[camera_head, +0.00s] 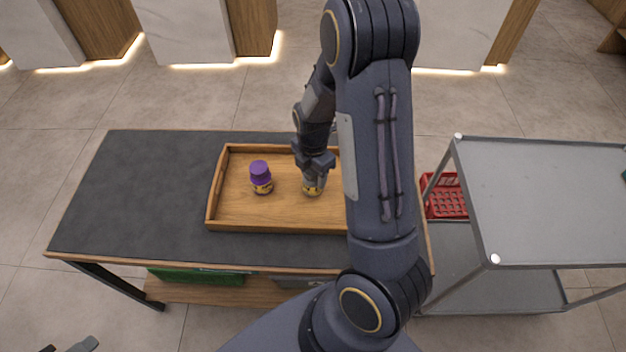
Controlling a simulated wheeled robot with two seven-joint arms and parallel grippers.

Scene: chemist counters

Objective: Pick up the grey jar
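A jar (312,187) with a greyish upper part and a yellow label stands upright in the wooden tray (233,218). My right gripper (314,172) points down right over this jar, with its fingers at the jar's top. The gripper hides the lid, and I cannot tell whether the fingers press on it. A jar with a purple lid (261,177) and a yellow label stands in the tray to the left, clear of the gripper. At the bottom left edge, the tips of my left gripper (66,347) just show, apart and empty, away from the counter.
The tray lies on a dark counter (140,190), whose left part is bare. My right arm hides the tray's right end. A grey metal trolley (550,195) stands at the right, with a red basket (446,198) beside it. A green item (195,276) lies on the lower shelf.

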